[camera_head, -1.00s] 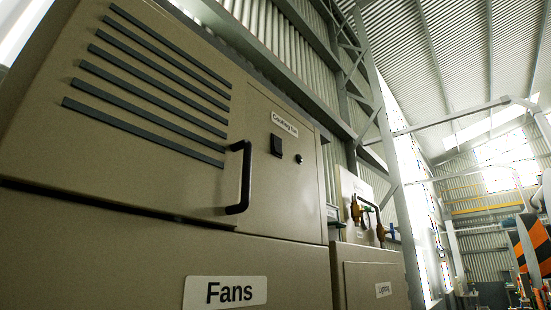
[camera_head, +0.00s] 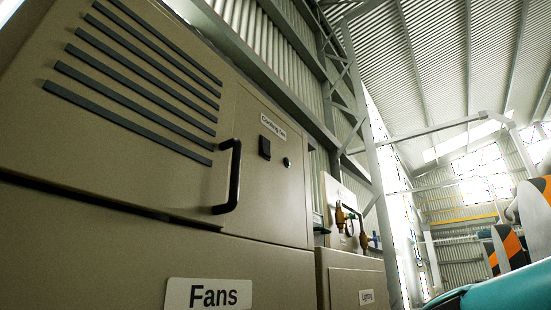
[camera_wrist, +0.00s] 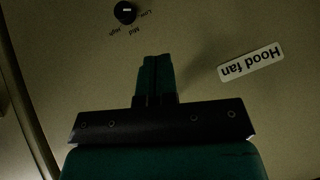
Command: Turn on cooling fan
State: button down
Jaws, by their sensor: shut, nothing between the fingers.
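In the head view, a "Cooling fan" label (camera_head: 258,127) sits on the tan fan cabinet (camera_head: 120,200). Below the label are a black rectangular switch (camera_head: 264,148) and a small round black part (camera_head: 286,162). I cannot tell the switch's position. My gripper (camera_wrist: 155,58) shows in the wrist view with its two fingers together, empty. The gripper is outside the head view. Its gap to the panel is unclear.
A black door handle (camera_head: 229,177) stands out from the cabinet, left of the switch. A "Fans" sign (camera_head: 208,294) is below. My teal arm shows at the bottom right.

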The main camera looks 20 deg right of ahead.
aim_at(267, 150)
jog(key=w+d+r+m+t+y+b, duration=0.15)
jog(key=w+r+t, duration=0.3)
jog(key=r, duration=0.45)
jog(key=w+d+r+t+y, duration=0.1)
jog(key=w+d+r+t, duration=0.2)
jog(key=w+r, duration=0.35)
jog(key=w+d+r+t+y+b, duration=0.1)
jog(key=w+d+r+t, duration=0.25)
jog(key=r, duration=0.65)
jog(key=s+d+r+n+t+y, duration=0.1)
jog(key=s+d+r+t+y, duration=0.1)
jog(key=r, duration=0.6)
jog(key=s+d+r+n+t+y+b, duration=0.1)
jog(key=s+d+r+n+t+y, duration=0.1)
jog(key=r, duration=0.7)
jog(key=shift+s+d+r+t+y, duration=0.3)
jog(key=shift+s+d+y, duration=0.2)
jog(key=shift+s, duration=0.55)
